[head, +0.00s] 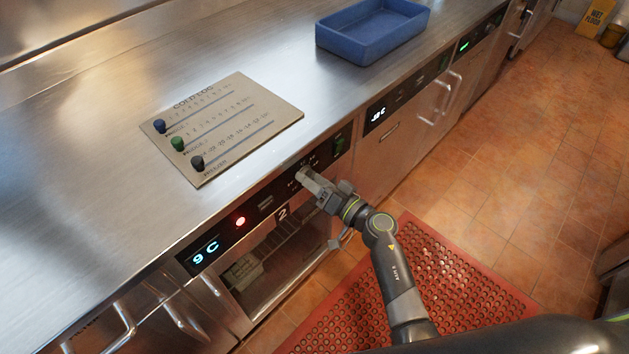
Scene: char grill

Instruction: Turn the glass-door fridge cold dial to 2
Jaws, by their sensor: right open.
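The glass-door fridge (262,262) stands under the steel counter, with a "2" label above its door. Its black control strip has a display (206,252) reading "9 C" and a lit red light (240,221). My right gripper (306,178) is at the right part of this strip, in front of small white dial markings. It is open. The cold dial itself is hidden behind or between its fingers, so I cannot tell its setting or whether the fingers touch it. My left gripper is not in view.
A cold log board (250,105) with blue, green and black pegs lies on the counter (90,160). A blue tray (372,30) stands farther back. Another unit's display (378,115) is to the right. A red mat (440,270) covers the floor.

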